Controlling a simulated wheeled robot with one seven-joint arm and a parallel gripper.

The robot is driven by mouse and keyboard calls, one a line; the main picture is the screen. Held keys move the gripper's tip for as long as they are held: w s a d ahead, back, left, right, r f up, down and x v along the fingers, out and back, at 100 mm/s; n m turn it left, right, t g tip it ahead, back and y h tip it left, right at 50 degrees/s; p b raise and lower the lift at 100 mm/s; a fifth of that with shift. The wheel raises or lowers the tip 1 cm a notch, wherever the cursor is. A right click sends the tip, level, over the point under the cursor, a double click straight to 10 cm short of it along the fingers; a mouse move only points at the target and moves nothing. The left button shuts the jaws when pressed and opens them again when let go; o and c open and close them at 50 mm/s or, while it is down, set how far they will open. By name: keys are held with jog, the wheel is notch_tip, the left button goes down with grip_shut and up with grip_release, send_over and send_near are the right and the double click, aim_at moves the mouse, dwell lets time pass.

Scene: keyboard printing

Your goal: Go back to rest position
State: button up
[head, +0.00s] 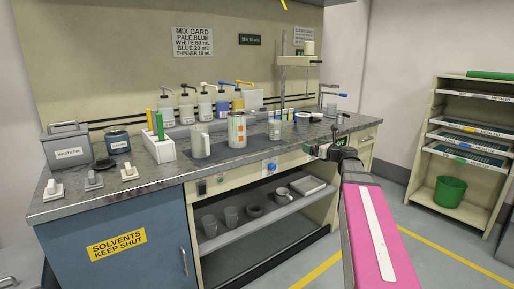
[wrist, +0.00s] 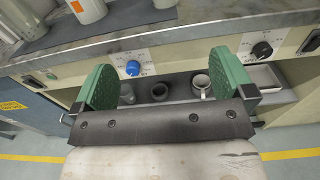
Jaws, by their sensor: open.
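My gripper shows in the wrist view (wrist: 168,88) with its two green fingers spread wide and nothing between them. It faces the front of the bench, below the edge of the worktop (wrist: 115,38). In the head view my gripper (head: 326,151) is at the end of my arm, by the bench's front edge on the right. The arm hides part of the bench front there.
A shelf below holds mugs (head: 282,195). A rack (head: 459,150) with a green bucket (head: 449,191) stands right. Floor between is clear.

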jog(key=s+a+f+n+g+h, duration=0.1)
jog(key=s+a+f+n+g, duration=0.25)
jog(key=f, duration=0.25)
jog(key=s+a+f+n+g+h, duration=0.1)
jog(key=s+a+f+n+g, duration=0.15)
jog(key=f+n, duration=0.35)
jog(key=s+a+f+n+g+h, duration=0.1)
jog(key=s+a+f+n+g, duration=0.2)
jog(key=f, duration=0.4)
jog(key=s+d+f+n+g+h, duration=0.1)
jog(key=s+f+n+g+h, duration=0.4)
jog(key=s+f+n, duration=1)
jog(key=shift+s+d+f+h, duration=0.3)
jog(key=shift+s+f+h, duration=0.15)
jog(key=shift+s+h, duration=0.6)
jog(key=shift+s+n, duration=0.1)
jog(key=shift+n, duration=0.15)
